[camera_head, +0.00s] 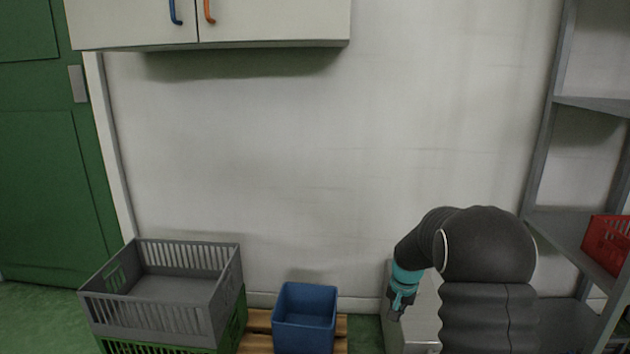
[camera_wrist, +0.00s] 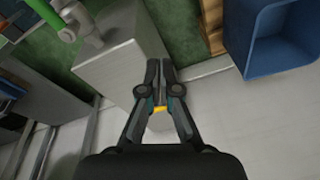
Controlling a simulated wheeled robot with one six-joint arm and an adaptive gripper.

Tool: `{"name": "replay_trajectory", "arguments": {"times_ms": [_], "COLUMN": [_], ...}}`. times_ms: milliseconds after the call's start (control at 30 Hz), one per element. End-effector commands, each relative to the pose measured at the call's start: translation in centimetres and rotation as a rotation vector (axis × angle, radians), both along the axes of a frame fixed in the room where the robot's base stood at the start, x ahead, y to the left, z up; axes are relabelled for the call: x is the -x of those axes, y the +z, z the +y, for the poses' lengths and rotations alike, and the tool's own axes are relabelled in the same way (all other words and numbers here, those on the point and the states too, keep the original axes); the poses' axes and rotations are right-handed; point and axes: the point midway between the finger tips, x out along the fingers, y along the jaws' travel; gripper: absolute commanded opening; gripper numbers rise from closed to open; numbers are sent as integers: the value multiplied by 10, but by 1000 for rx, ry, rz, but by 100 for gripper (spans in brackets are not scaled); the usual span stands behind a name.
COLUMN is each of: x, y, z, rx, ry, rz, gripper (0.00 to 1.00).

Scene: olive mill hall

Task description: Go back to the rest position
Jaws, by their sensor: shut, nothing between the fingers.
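My gripper (camera_wrist: 159,66) is shut and empty in the wrist view, its two dark fingers meeting at the tips. It hangs in front of a light grey box-like block (camera_wrist: 117,78), and I cannot tell how far apart they are. In the head view my gripper (camera_head: 395,308) is small and points down at the end of my dark padded arm. The block (camera_head: 421,310) shows there beside and behind the gripper, partly hidden by my arm.
A blue bin (camera_head: 305,318) stands on a wooden pallet (camera_head: 258,342) left of my gripper. Farther left, a grey crate (camera_head: 160,318) sits on a green crate (camera_head: 240,318). A shelf rack (camera_head: 545,150) with a red crate (camera_head: 606,243) is at right. A cabinet (camera_head: 270,22) hangs above.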

Motion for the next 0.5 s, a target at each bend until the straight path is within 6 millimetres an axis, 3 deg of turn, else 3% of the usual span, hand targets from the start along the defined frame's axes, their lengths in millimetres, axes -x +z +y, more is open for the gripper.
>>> {"name": "replay_trajectory", "arguments": {"times_ms": [500], "x": [166], "y": [113], "z": [34], "rx": [44], "ry": [261], "rz": [52], "gripper": [0]}}
